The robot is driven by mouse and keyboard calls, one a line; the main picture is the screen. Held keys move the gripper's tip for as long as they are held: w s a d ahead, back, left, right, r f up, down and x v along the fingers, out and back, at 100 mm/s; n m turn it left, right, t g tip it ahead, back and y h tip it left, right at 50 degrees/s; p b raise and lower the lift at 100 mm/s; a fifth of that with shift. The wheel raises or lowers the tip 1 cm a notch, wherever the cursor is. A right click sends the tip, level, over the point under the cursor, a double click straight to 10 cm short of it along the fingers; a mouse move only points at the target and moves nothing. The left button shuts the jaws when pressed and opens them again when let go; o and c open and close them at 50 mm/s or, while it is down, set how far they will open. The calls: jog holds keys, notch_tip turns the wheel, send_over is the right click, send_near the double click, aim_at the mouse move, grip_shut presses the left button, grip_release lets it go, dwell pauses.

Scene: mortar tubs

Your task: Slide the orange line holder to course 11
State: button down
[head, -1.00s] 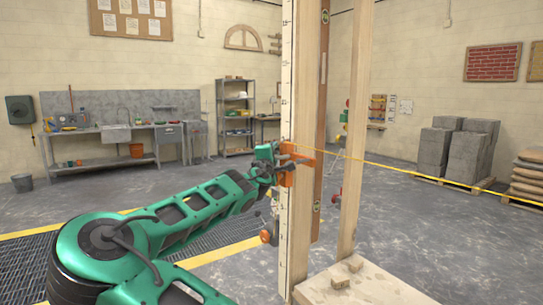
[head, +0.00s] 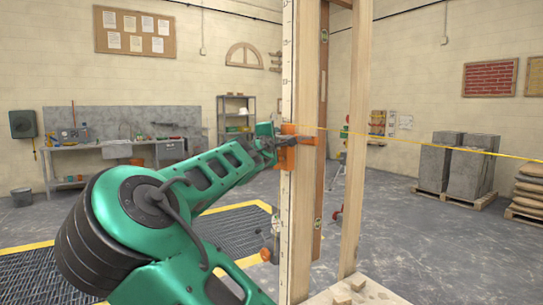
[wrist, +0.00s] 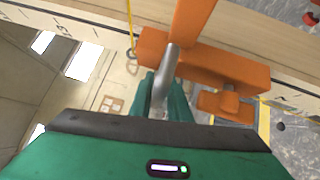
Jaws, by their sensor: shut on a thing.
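The orange line holder (head: 286,157) sits on the white marked face of the upright wooden post (head: 310,90), a little above mid-frame in the head view. A yellow line (head: 430,147) runs from its height to the right. My gripper (head: 274,143) is at the holder's left side. In the wrist view the orange holder (wrist: 225,68) fills the upper middle, and my gripper (wrist: 164,92) is shut on a grey metal lever of it. The figure 13 shows on the scale (wrist: 62,26) left of the holder; the mark at the holder itself I cannot read.
A second orange part (head: 266,254) with metal hardware is lower on the post. A thinner wooden upright (head: 355,130) stands to the right. Grey blocks on a pallet (head: 468,167) and stacked sacks (head: 530,188) are at the right.

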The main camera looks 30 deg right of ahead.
jog(key=shift+r, duration=0.9)
jog(key=c, duration=1.8)
grip_release()
jog(key=shift+f, duration=0.1)
jog(key=shift+s+a+f, duration=0.1)
jog(key=shift+a, duration=0.05)
jog(key=v, duration=1)
jog(key=shift+s+f, duration=0.1)
